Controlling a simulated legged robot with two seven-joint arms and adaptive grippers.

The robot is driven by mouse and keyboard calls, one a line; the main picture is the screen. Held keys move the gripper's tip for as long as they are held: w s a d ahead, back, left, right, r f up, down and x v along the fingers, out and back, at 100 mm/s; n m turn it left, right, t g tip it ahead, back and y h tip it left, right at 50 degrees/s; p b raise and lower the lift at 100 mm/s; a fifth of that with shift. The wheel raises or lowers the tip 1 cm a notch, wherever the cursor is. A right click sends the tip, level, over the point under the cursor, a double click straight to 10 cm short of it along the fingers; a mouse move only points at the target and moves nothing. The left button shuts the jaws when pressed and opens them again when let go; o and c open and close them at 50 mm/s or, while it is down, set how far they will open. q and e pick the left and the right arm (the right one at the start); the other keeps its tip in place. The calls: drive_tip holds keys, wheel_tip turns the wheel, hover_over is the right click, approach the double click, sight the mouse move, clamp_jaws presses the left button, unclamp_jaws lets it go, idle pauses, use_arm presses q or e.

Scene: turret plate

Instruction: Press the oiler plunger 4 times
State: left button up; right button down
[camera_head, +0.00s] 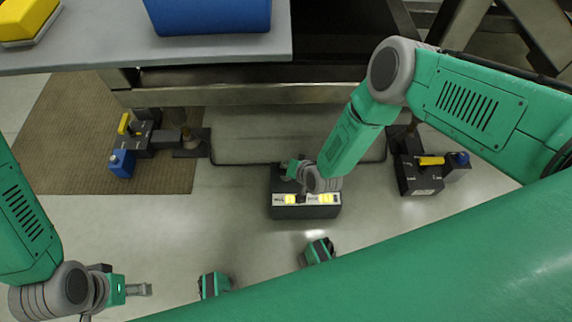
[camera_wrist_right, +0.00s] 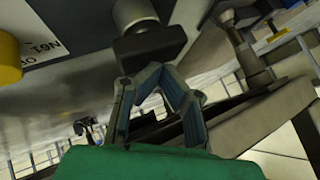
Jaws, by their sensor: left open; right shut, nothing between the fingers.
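A dark box (camera_head: 278,211) with a pale front strip and lit yellow parts stands on the floor in the middle of the head view. My right gripper (camera_head: 285,166) is over the back of this box, and the arm partly covers it. In the right wrist view, my right gripper (camera_wrist_right: 153,68) is shut and empty. Its fingertips are close to a dark block-shaped cap on a grey round stem, probably the plunger (camera_wrist_right: 151,44); I cannot tell if they touch. My left gripper (camera_head: 145,289) is open and empty at the lower left.
A dark unit with a yellow lever (camera_head: 431,160) stands at the right, beside a blue part. Another unit with a yellow lever (camera_head: 124,124) and a blue block (camera_head: 121,164) stands at the left. A grey table (camera_head: 100,48) is at the top.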

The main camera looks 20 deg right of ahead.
drive_tip(key=shift+s+r, duration=0.1)
drive_tip(key=shift+a+r+p, duration=0.15)
drive_tip(key=shift+r+p, duration=1.05)
drive_tip(key=shift+r, duration=0.25)
drive_tip(key=shift+r, duration=0.1)
wheel_tip(320, 180, up, 5)
drive_tip(key=p, duration=0.4)
idle(1.3)
wheel_tip(320, 180, up, 3)
drive_tip(key=shift+r+p, duration=0.2)
drive_tip(key=shift+p, duration=0.8)
